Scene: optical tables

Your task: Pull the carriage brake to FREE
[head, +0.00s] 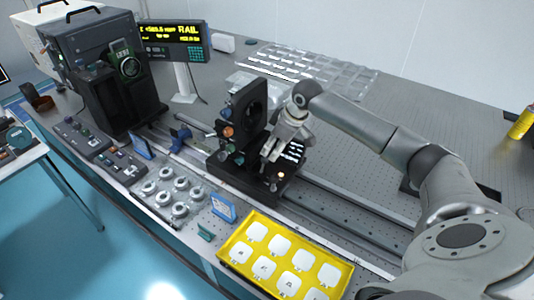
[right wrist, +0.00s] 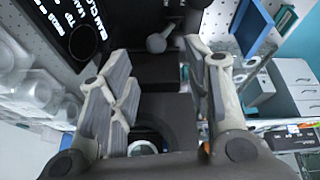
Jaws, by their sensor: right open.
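The carriage (head: 232,172) is a black block with an upright ring mount and coloured knobs, sitting on the long rail in the head view. My right gripper (head: 275,157) is over the right part of this carriage, pointing down. In the right wrist view my right gripper (right wrist: 156,62) has its fingers spread apart with nothing between them. A grey ball-ended lever (right wrist: 158,42) shows just beyond the fingertips, apart from them. I cannot tell for sure that it is the brake, nor read its setting. A black plate with white lettering (right wrist: 85,30) lies beside it. My left gripper is not in view.
A yellow tray of white pieces (head: 228,243) stands in front of the rail. Several round metal parts (head: 165,190) and a blue-framed card (head: 223,207) are to the left. A display (head: 173,42) and a dark instrument (head: 118,85) stand behind left. The rail (head: 345,213) is bare right of the carriage.

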